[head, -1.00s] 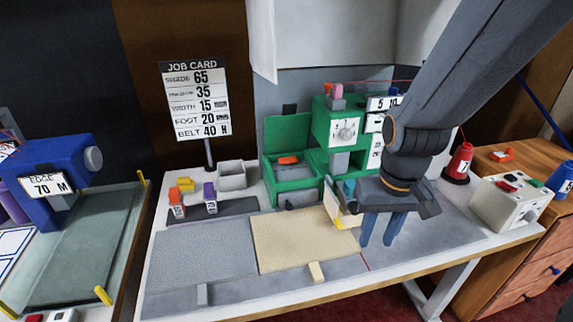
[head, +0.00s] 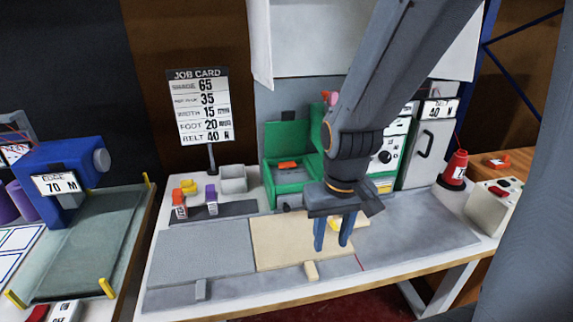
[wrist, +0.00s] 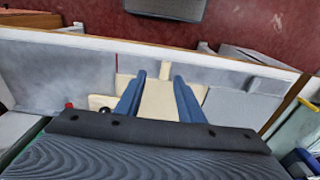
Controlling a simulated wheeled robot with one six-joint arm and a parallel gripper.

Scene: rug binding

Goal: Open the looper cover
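The green machine (head: 312,166) stands at the back of the table, mostly hidden behind my arm. Its left part is an open green box (head: 268,187) with an upright green panel (head: 287,135) behind it and an orange piece (head: 289,165) inside. I cannot tell for sure which part is the looper cover. My gripper (head: 332,246) hangs in front of the machine, fingers down and apart, with nothing between them. A small cream and yellow piece (head: 362,223) shows just behind the fingers. In the wrist view my gripper (wrist: 158,75) is also open, above a cream panel (wrist: 157,103).
A grey mat (head: 205,252) and a cream panel (head: 275,245) lie at the front. Small orange and purple spools (head: 211,198) and a grey bin (head: 233,178) stand left. A red cone (head: 456,168) and a grey cabinet (head: 424,148) stand right.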

